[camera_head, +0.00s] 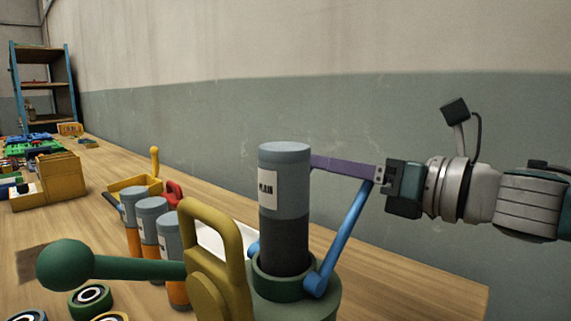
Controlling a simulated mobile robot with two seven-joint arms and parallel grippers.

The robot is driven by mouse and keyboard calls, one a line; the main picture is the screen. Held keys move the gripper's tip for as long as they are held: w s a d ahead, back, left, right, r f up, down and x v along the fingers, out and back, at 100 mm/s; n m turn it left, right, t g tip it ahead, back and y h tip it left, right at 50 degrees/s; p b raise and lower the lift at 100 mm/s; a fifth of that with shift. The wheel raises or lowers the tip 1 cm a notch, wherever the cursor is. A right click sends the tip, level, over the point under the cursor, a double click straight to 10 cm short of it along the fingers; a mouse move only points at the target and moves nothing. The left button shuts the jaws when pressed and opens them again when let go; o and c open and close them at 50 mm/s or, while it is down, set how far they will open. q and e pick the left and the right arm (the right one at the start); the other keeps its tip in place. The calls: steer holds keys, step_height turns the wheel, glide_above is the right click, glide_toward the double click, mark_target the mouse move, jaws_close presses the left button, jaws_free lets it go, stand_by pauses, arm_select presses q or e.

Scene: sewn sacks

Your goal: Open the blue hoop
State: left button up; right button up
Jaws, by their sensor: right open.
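The blue hoop (342,240) is hinged low at the green collar (265,285) of a green base. Its near leg slants up and right, and a purple bar (340,167) runs across at its upper end. A grey cylinder (284,165) labelled "PLAIN" stands upright in the collar and hides part of the hoop's far leg. My right gripper (386,178) comes in from the right and is open at the right end of the purple bar. I cannot tell whether its fingers touch the bar. My left gripper is not in view.
A green ball lever (66,265) and a yellow handle (214,232) stand close left of the collar. Several grey-and-orange cylinders (132,217) are behind them. Ring parts (91,299) lie at front left. The wall (420,120) runs behind the wooden bench (390,275).

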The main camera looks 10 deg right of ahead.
steer(key=shift+w+a, duration=0.3)
steer(key=shift+w, duration=0.1)
jaws_close()
steer(key=shift+f, duration=0.1)
steer(key=shift+d+f, duration=0.15)
stand_by(0.9)
